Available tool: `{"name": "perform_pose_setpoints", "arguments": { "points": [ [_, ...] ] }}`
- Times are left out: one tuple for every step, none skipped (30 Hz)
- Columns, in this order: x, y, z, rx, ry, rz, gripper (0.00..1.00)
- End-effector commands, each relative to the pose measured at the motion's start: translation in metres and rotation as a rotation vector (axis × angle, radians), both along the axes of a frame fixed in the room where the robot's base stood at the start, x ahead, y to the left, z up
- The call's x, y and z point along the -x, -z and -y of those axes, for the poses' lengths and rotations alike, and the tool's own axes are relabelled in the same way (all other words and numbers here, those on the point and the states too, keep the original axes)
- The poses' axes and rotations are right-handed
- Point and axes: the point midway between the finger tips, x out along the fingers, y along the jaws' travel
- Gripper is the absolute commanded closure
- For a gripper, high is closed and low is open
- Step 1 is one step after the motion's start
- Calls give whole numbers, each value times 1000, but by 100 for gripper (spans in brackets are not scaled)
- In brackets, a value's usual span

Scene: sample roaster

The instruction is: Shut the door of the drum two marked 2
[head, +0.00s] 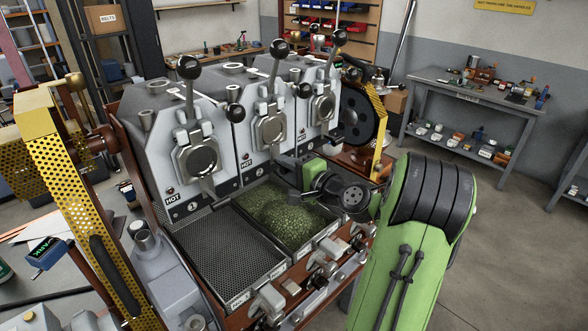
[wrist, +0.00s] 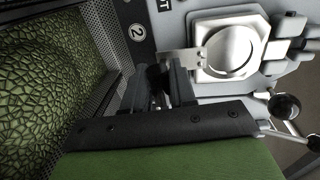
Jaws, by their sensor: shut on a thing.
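Drum two (head: 248,100) is the middle of three grey drums in a row. Its door (head: 268,131), a light metal plate with a round centre, is on the front face. My gripper (head: 287,163) is low in front of drum two, above the green beans. In the wrist view my gripper (wrist: 158,80) is shut on a small dark handle (wrist: 155,71) beside a metal tab leading to the door. The fingers partly hide the handle. I cannot tell how far the door stands open.
A perforated tray (head: 222,245) under drum one is empty. The tray beside it holds green beans (head: 285,215). Black-knobbed levers (head: 279,48) rise over the drums. A yellow perforated guard (head: 62,170) is at left. A grey workbench (head: 470,95) stands at back right, with open floor before it.

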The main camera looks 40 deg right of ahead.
Motion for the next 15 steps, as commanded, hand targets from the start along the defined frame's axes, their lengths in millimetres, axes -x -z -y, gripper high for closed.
{"name": "perform_pose_setpoints", "arguments": {
  "points": [
    [0,1,0,-2,0,-4,100],
    [1,1,0,-2,0,-4,100],
    [1,1,0,-2,0,-4,100],
    [1,2,0,-2,0,-5,100],
    [1,2,0,-2,0,-5,100],
    [1,2,0,-2,0,-5,70],
    [1,2,0,-2,0,-5,65],
    [1,1,0,-2,0,-4,61],
    [1,1,0,-2,0,-4,56],
    [1,1,0,-2,0,-4,56],
    [1,1,0,-2,0,-3,56],
    [1,1,0,-2,0,-3,56],
    [1,1,0,-2,0,-3,56],
    [1,1,0,-2,0,-3,56],
    [1,1,0,-2,0,-2,56]
  ]
}}
